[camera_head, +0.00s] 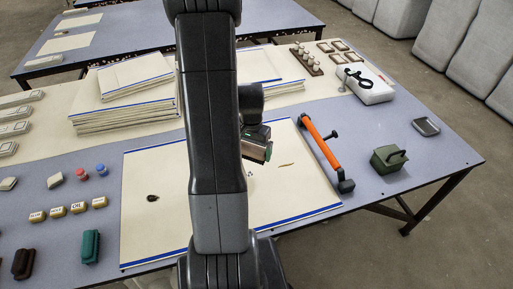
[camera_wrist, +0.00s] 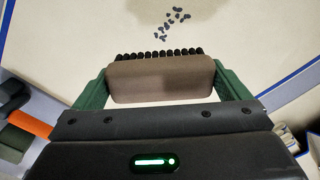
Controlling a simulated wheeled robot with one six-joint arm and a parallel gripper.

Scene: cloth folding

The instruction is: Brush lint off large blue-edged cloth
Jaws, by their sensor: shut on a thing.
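The large blue-edged cloth (camera_head: 300,190) lies flat on the table, partly hidden behind my arm; it fills the upper middle of the wrist view (camera_wrist: 90,30). My gripper (camera_wrist: 160,82) has its green fingers shut on a brown brush (camera_wrist: 160,80) with a row of black bristles. A cluster of dark lint bits (camera_wrist: 172,22) lies on the cloth just beyond the bristles, apart from them. In the head view my gripper (camera_head: 258,150) is over the cloth's right part, and the brush is not clear there. A dark clump (camera_head: 152,198) lies at the cloth's left, and a yellowish strand (camera_head: 287,164) at the right.
An orange-handled tool (camera_head: 320,142) lies along the cloth's right edge. A green block with a handle (camera_head: 388,158) stands farther right. Stacked folded cloths (camera_head: 125,115) are behind. Labelled blocks (camera_head: 78,208) and a teal brush-like item (camera_head: 90,246) stand left of the cloth.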

